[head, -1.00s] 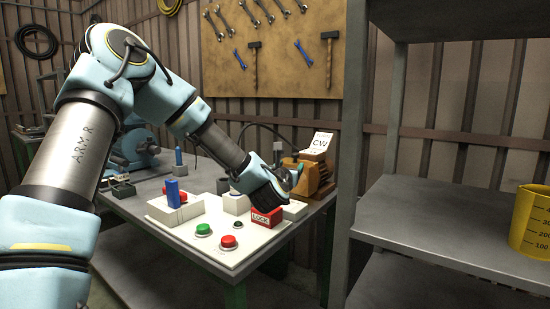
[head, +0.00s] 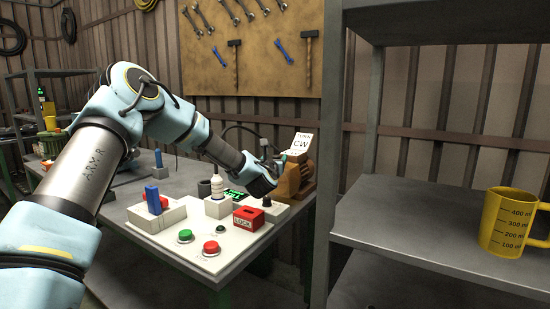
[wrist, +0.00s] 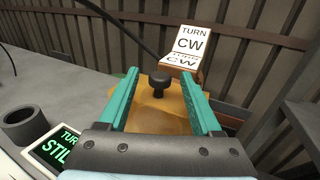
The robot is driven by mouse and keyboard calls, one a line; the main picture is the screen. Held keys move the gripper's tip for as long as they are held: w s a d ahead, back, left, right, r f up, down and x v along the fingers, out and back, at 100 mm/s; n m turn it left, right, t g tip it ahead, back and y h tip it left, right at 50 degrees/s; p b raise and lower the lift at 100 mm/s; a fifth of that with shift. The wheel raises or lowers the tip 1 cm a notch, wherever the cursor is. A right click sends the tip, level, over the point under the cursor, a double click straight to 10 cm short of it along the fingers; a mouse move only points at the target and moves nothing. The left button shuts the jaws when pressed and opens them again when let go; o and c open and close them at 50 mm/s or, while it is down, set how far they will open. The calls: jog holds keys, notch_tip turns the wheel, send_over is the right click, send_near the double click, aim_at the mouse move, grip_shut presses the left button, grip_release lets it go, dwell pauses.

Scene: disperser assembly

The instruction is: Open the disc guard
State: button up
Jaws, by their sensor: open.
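The orange-yellow housing (head: 293,181), which looks like the disc guard, stands at the table's back right corner. My gripper (head: 277,168) is beside its left side. In the wrist view the open, teal-fingered gripper (wrist: 160,68) points at the housing (wrist: 150,112). A black knob (wrist: 160,82) on it shows between the two fingers, with visible gaps on both sides. The gripper is empty. A white "TURN CW" sign (head: 302,143) stands behind the housing; it also shows in the wrist view (wrist: 190,42). The gripper hides part of the housing in the head view.
A white panel (head: 180,241) carries a green button (head: 185,236), a red button (head: 211,247), a red LOCK block (head: 248,216) and a blue switch (head: 152,198). A green-lettered display (wrist: 58,148) and grey cup (wrist: 24,126) are left of the gripper. A metal shelf (head: 420,225) stands right.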

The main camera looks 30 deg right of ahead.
grip_shut()
dwell(0.5)
dwell(0.9)
